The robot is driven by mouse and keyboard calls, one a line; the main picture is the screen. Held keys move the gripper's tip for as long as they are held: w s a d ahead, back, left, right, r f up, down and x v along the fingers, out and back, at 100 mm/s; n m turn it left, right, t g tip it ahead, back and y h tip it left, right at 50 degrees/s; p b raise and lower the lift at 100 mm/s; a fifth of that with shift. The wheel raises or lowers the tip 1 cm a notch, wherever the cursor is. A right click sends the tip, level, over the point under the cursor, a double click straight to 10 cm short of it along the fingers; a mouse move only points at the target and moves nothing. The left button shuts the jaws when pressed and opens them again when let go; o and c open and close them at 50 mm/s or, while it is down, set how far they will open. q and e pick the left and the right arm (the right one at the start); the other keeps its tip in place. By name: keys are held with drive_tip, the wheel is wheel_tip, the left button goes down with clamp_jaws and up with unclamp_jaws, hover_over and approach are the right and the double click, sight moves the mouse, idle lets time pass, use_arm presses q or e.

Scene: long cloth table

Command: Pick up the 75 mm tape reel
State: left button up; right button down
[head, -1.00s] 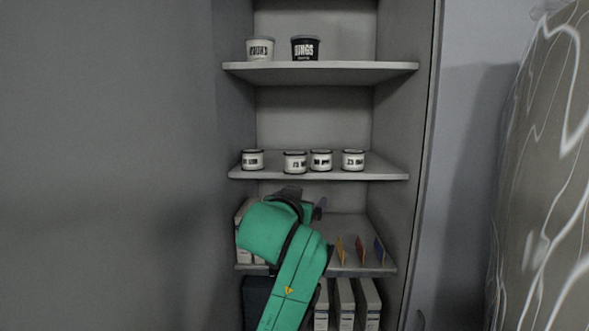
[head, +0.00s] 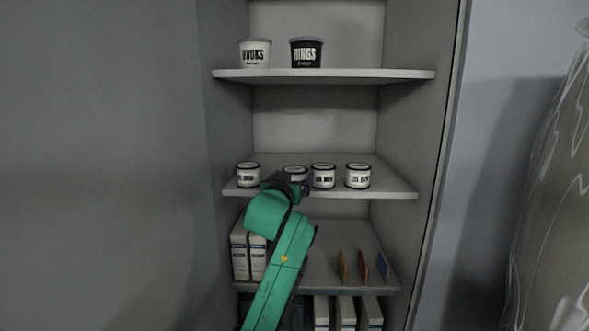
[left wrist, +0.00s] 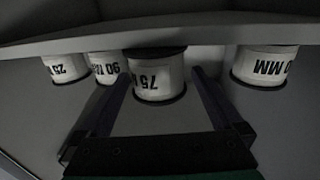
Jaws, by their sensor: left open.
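The 75 mm tape reel (head: 295,172) is a white cylinder with dark rims, second from left on the middle shelf. My left gripper (head: 294,183) is in front of it and hides its lower part. In the left wrist view, which is upside down, the reel (left wrist: 157,76) shows its "75" label between the two open fingers (left wrist: 160,82). The fingers look empty; I cannot tell how far they reach alongside the reel. My right gripper is out of view.
Neighbouring reels stand on the same shelf (head: 395,189): one at left (head: 248,175), a 90 mm reel (head: 323,176) close at right, and one marked 25 (head: 358,175). The upper shelf (head: 350,75) holds two tubs. Boxes (head: 240,250) and coloured cards (head: 362,266) stand below.

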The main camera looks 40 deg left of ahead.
use_arm(q)
drive_tip(key=shift+w+r, duration=0.1)
drive_tip(key=shift+w, duration=0.05)
drive_tip(key=shift+d, duration=0.15)
drive_tip(key=shift+c, duration=0.3)
drive_tip(key=c, duration=1.2)
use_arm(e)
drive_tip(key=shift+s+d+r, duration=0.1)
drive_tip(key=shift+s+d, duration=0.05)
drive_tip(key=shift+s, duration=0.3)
